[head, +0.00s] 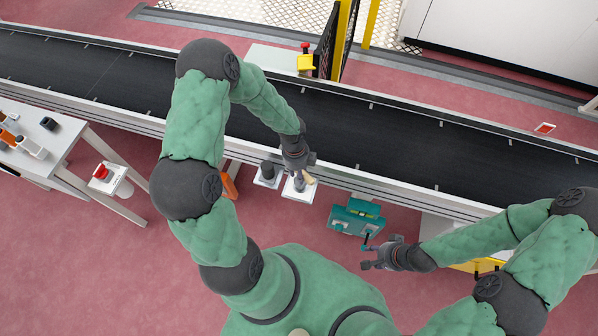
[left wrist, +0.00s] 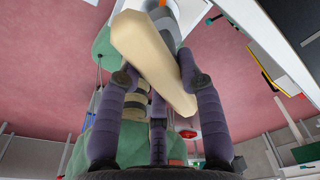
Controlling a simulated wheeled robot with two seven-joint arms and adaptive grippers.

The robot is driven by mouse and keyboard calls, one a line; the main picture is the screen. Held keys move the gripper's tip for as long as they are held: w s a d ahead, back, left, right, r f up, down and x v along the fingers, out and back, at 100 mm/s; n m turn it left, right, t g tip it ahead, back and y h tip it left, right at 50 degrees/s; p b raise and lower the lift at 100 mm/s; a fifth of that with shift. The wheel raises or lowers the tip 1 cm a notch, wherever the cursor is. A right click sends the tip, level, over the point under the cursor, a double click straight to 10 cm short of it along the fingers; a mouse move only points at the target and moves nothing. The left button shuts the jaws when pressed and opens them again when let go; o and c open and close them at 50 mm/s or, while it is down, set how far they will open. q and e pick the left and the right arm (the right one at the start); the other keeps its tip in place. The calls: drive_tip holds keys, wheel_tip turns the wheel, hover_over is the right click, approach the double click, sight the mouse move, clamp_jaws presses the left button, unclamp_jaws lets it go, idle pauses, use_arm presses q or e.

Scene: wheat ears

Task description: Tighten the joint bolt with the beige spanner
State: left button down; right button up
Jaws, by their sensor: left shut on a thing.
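My left gripper (head: 304,163) is over a small white plate (head: 298,192) beside the conveyor. It is shut on the beige spanner (head: 308,178), which shows large between the fingers in the left wrist view (left wrist: 150,60). A grey cylindrical part with an orange tip (left wrist: 168,14) shows behind the spanner there; I cannot tell if they touch. The joint bolt itself I cannot make out; the gripper and spanner cover much of that spot. My right gripper (head: 370,256) is apart from the plate, near a teal device (head: 357,214) with a crank; its fingers look spread and empty.
A dark conveyor (head: 400,140) runs across behind the plate. A second white plate with a dark round part (head: 267,172) stands just left. An orange object (head: 229,186) is near it. A white table (head: 65,145) with small items is at far left. Reddish floor is clear in front.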

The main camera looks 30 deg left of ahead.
use_arm(q)
drive_tip(key=shift+f+b, duration=0.85)
drive_tip(key=shift+f, duration=0.3)
drive_tip(key=shift+r, duration=0.2)
drive_tip(key=shift+r+p, duration=1.6)
drive_tip(key=shift+p, duration=0.2)
wheel_tip(320, 180, up, 4)
drive_tip(key=p, duration=0.4)
